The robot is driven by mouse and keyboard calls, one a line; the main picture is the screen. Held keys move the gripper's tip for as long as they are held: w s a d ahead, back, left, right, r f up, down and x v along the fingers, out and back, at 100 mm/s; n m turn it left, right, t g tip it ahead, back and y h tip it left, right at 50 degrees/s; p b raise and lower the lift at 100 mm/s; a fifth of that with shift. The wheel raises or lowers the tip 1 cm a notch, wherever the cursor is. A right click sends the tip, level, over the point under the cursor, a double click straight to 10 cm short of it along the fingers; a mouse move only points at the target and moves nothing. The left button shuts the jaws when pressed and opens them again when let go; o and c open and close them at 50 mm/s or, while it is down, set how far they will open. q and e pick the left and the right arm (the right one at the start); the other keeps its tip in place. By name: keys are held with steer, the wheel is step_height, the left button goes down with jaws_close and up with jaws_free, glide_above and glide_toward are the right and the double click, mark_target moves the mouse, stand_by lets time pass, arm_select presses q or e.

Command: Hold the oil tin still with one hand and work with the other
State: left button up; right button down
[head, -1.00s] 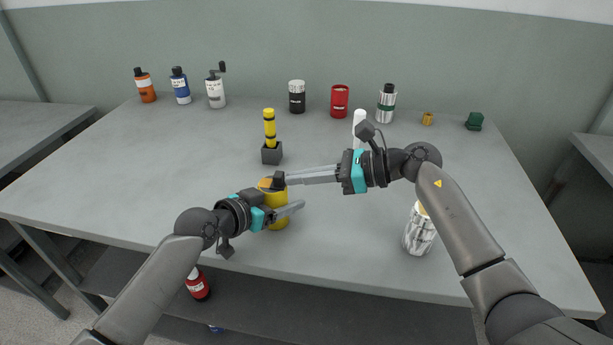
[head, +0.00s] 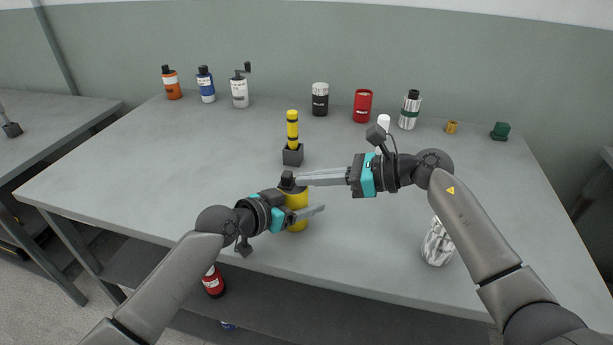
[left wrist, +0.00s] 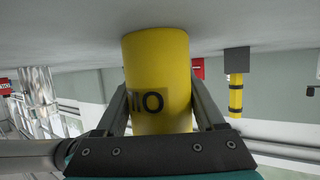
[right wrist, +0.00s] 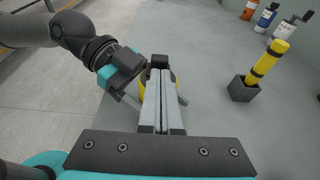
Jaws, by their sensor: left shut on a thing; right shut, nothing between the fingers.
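The yellow oil tin (head: 298,217) stands upright near the front edge of the table. My left gripper (head: 310,210) is shut around its body from the left. In the left wrist view the tin (left wrist: 158,70) fills the space between the fingers, with part of a black-lettered label showing. A small black piece (head: 287,179) shows at the tin's top, also in the right wrist view (right wrist: 159,61). My right gripper (head: 298,179) is shut and empty, its fingers level over the tin's top, tips by the black piece. I cannot tell whether they touch.
A yellow-and-black stick (head: 292,130) stands in a dark block behind the tin. A silver-white can (head: 437,245) stands under my right forearm. Bottles, a black jar (head: 320,100), a red can (head: 363,105) and a green piece (head: 500,131) line the back. The table's left middle is clear.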

steer(key=v, duration=1.2)
steer(key=shift+d+f, duration=0.25)
steer(key=shift+d, duration=0.25)
arm_select(q)
steer(key=o, duration=1.5)
